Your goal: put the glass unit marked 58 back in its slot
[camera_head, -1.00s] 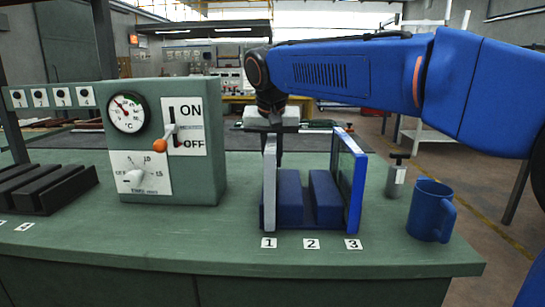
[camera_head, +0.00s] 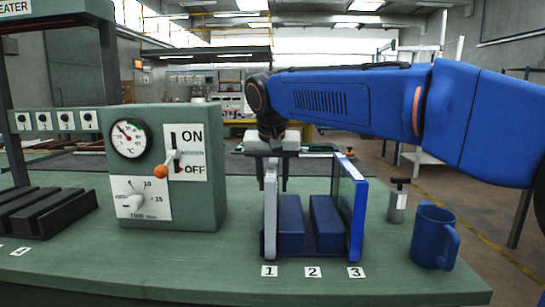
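A rack (camera_head: 318,250) with blue blocks stands on the green bench, with labels 1, 2 and 3 in front. A thin pale-edged panel (camera_head: 270,225) stands upright at label 1. A blue-framed glass panel (camera_head: 358,212) stands upright at label 3. The gap at label 2 looks empty. No mark 58 is legible on either panel. My gripper (camera_head: 272,180) points down over the rack's left end. Its dark fingers are apart, one on each side of the panel at label 1 near its top, with gaps showing. The far finger is partly hidden.
A green control box (camera_head: 170,215) with a gauge and an orange-knobbed lever (camera_head: 162,171) stands left of the rack. A blue mug (camera_head: 433,238) and a small metal canister (camera_head: 398,202) stand to the right. Black ridged blocks (camera_head: 40,212) lie far left.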

